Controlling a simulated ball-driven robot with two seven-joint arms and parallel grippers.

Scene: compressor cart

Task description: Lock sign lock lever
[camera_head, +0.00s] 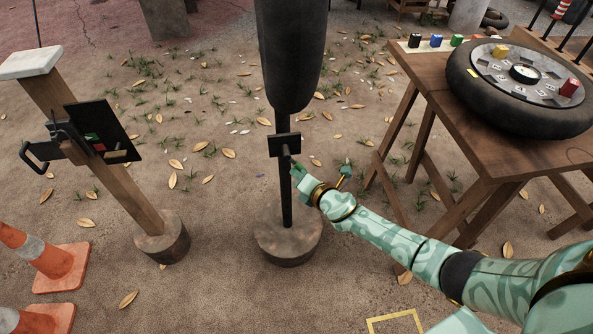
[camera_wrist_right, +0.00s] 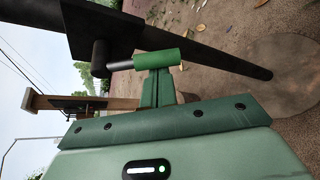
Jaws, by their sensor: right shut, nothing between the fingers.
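A dark post (camera_head: 286,200) stands on a round base, with a large dark rounded panel (camera_head: 290,50) at its top, apparently the sign. A small black plate (camera_head: 284,144) is fixed partway up the post. In the right wrist view, the lock lever (camera_wrist_right: 158,60) has a green grip, a grey shaft and a black pivot beside the black plate (camera_wrist_right: 100,32). It lies nearly level across that picture. My right gripper (camera_head: 298,171) is shut and empty just below the plate; its fingers (camera_wrist_right: 157,88) are right at the green grip, contact unclear. My left gripper is not in view.
A wooden post (camera_head: 120,180) with a black box and handle (camera_head: 45,158) stands at the left, near orange cones (camera_head: 60,265). A wooden table (camera_head: 470,150) at the right carries a tyre (camera_head: 530,90) and colored blocks. Leafy ground between them is open.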

